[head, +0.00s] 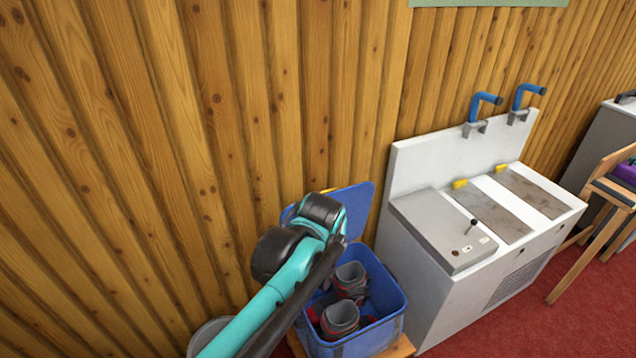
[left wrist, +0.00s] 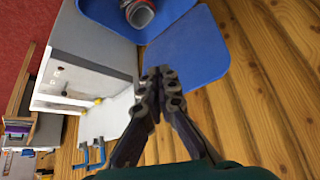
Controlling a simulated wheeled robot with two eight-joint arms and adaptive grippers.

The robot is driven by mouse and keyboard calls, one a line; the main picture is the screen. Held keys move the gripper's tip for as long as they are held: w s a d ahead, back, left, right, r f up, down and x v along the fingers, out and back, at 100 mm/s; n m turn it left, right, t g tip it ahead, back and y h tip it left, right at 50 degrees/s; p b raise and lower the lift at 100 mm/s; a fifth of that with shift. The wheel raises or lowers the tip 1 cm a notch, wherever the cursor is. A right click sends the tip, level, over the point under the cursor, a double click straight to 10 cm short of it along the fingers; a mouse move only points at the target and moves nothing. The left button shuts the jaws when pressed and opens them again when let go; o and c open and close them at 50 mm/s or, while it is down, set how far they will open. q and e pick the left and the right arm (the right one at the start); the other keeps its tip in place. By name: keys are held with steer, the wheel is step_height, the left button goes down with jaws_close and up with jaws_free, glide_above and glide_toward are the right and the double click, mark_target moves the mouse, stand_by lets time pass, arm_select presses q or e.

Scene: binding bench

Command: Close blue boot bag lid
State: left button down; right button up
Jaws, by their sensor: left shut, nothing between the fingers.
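The blue boot bag (head: 393,340) stands open at the lower middle of the head view, with grey and red boots (head: 341,318) inside. Its lid (head: 357,206) is raised at the back, toward the wooden wall, and is partly hidden by my left arm. In the left wrist view the lid (left wrist: 190,45) is a flat blue panel beside the bag (left wrist: 100,14). My left gripper (left wrist: 160,74) is shut and empty, its tips overlapping the lid's edge in that view. I cannot tell whether they touch it. My right gripper is not in view.
A white machine (head: 455,295) with blue handles stands close to the right of the bag. The wooden wall (head: 240,130) rises right behind. A grey round container (head: 207,332) is at the lower left, and a wooden chair (head: 590,235) stands at the far right.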

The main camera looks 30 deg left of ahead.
arm_select(q)
steer(key=w+a+r+n+g+y+p, duration=0.1)
steer(key=w+a+r+n+p, duration=0.2)
steer(key=w, duration=0.5)
steer(key=w+a+r+n+y+p, duration=0.1)
steer(key=w+a+p, duration=0.1)
steer(key=w+a, duration=0.4)
steer(key=w+a+f+n+y+p, duration=0.25)
steer(key=w+a+p, duration=0.2)
steer(key=w, duration=0.55)
steer(key=shift+g+h, duration=0.35)
steer(key=shift+g, duration=0.05)
steer(key=f+b, duration=0.1)
steer(key=f, duration=0.2)
steer(key=w+a+f+b, duration=0.1)
steer(key=f+b, duration=0.1)
steer(key=f, duration=0.1)
steer(key=a+f+b, duration=0.1)
steer(key=f, duration=0.3)
steer(key=shift+w+a, duration=0.2)
steer(key=shift+d, duration=0.1)
